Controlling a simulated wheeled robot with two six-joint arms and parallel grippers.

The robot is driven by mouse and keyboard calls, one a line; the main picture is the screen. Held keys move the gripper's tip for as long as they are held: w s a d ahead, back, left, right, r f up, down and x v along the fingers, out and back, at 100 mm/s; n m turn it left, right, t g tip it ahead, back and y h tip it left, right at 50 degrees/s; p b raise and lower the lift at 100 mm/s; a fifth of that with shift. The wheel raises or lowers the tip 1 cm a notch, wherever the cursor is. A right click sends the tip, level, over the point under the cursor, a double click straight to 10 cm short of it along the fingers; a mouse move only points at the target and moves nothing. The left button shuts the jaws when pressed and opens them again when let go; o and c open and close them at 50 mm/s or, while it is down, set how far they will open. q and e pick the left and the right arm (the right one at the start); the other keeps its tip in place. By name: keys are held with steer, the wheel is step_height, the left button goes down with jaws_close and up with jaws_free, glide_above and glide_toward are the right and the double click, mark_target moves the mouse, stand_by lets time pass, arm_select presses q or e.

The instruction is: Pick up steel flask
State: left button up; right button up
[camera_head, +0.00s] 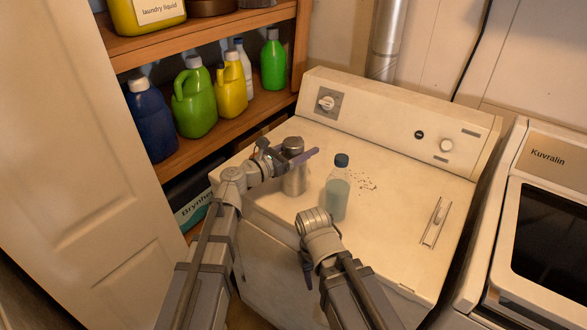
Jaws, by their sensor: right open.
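The steel flask (295,182) stands upright on the white machine's top, toward its left side. My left gripper (290,157) is at the flask's upper body. One finger crosses in front of the flask and points right. The other finger is mostly hidden, so I cannot tell whether the jaws touch the flask or how far apart they are. My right gripper (307,268) hangs low in front of the machine's front edge, mostly hidden by its own wrist. It is open and apart from the flask.
A clear bottle with a dark cap (338,190) stands just right of the flask. Dark specks lie beyond it. A shelf (215,140) with several bottles is at left. A second machine (545,230) stands at right.

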arm_select(q)
jaws_close()
stand_by(0.3)
stand_by(0.5)
